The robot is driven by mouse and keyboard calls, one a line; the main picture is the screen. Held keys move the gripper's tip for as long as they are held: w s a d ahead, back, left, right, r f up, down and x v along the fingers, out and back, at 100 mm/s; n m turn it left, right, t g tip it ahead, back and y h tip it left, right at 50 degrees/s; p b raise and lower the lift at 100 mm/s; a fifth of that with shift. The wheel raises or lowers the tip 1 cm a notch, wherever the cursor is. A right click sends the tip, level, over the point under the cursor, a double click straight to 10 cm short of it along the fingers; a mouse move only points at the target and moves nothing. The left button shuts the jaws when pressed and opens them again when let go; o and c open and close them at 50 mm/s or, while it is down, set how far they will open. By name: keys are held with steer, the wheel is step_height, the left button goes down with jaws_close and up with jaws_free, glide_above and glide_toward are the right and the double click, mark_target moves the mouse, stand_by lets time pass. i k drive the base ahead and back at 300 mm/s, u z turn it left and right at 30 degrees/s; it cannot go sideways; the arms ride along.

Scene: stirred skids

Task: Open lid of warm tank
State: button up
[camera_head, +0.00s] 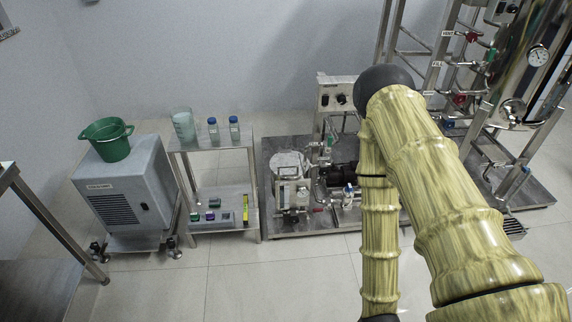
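A small steel tank (290,192) stands on a low metal skid in the middle of the view. Its round top (288,162) looks covered, but the lid's details are too small to tell. A tall shiny steel vessel (519,75) with a dial gauge stands at the right on another skid. No readable label shows which one is the warm tank. My arm rises from the lower right, bends at a dark elbow, and its forearm hangs down to the bottom edge. My gripper is out of view.
A control box (338,95), pump and piping share the middle skid (330,227). Left of it are a steel shelf cart (223,226) with bottles and a grey chiller box (125,185) carrying a green bucket (107,139). A steel table (35,285) is at lower left. Front floor is clear.

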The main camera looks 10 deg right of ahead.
mark_target(287, 163)
steer(key=u, duration=0.3)
steer(key=i, duration=1.75)
steer(key=z, duration=0.35)
